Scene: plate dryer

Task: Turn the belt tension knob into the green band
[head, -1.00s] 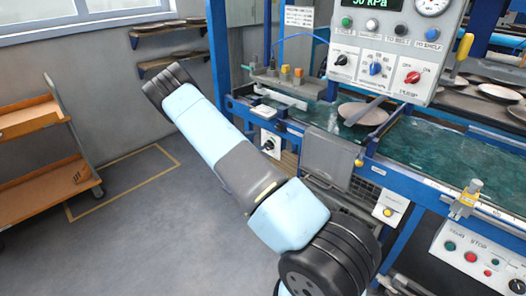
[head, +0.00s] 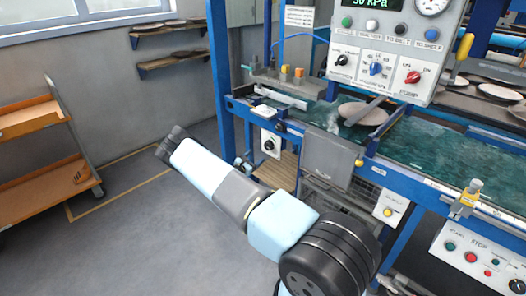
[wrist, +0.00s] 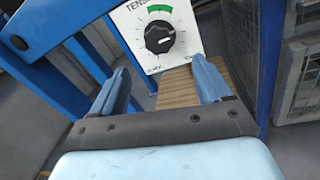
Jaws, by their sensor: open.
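The belt tension knob (wrist: 159,38) is a round black knob on a white panel (wrist: 186,12) lettered "TENS…", with the rest cut off. The green band (wrist: 159,9) lies on the dial above the knob in the wrist view. A small pale mark shows on the knob's face, but which way its pointer sets is hard to tell. The knob (head: 268,145) also shows in the head view, on the blue frame's lower left. My gripper (wrist: 160,65) is open and empty, its two blue fingers spread wide below the knob in the picture and apart from it.
Blue frame posts (wrist: 272,60) and a grey mesh guard (wrist: 299,80) stand to the right in the wrist view. A slatted wooden piece (wrist: 180,88) lies behind the fingers. An orange shelf cart (head: 40,150) stands far left, with free floor (head: 130,235) between.

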